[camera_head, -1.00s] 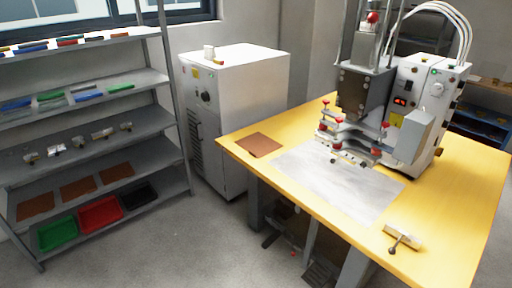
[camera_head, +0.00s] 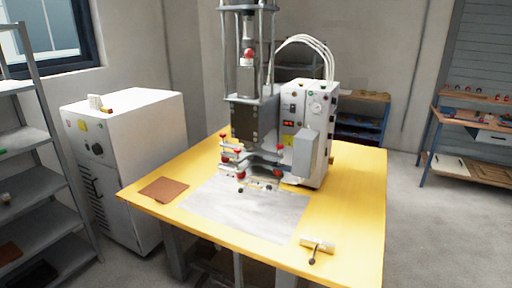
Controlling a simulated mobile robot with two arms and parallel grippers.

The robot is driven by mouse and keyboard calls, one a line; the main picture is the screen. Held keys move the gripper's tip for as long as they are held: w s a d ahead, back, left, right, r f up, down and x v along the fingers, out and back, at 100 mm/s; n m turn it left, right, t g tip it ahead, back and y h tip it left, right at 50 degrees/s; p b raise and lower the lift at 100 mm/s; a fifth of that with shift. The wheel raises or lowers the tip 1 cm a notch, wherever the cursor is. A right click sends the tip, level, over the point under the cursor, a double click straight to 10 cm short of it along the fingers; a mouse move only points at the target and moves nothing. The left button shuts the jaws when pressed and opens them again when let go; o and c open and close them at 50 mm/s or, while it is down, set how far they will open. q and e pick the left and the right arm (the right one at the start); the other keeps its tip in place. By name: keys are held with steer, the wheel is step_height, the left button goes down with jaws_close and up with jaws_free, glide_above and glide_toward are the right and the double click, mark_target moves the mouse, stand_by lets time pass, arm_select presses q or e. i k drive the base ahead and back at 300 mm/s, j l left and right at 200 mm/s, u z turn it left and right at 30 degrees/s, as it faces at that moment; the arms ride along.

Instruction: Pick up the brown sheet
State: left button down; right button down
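The brown sheet (camera_head: 164,189) lies flat near the left corner of the yellow table (camera_head: 345,221). It is left of the grey metal plate (camera_head: 245,210) set on the tabletop, and nothing covers it. Another brown sheet (camera_head: 9,253) shows partly on the grey shelf at the left edge. Neither of my grippers is in the head view.
The welding machine (camera_head: 245,120) stands on the table, with its control box (camera_head: 318,105) beside it. A small tool (camera_head: 317,246) lies near the front edge. A white cabinet (camera_head: 135,115) stands left of the table. A workbench (camera_head: 470,165) and open floor lie to the right.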

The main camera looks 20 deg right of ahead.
mark_target(163, 190)
steer(key=i+j, duration=0.15)
steer(key=i, duration=0.35)
steer(key=i+j, duration=0.2)
steer(key=i, duration=0.25)
steer(key=i+j+u, duration=0.1)
steer(key=i, duration=0.4)
steer(key=i+j, duration=0.2)
steer(key=i, duration=0.3)
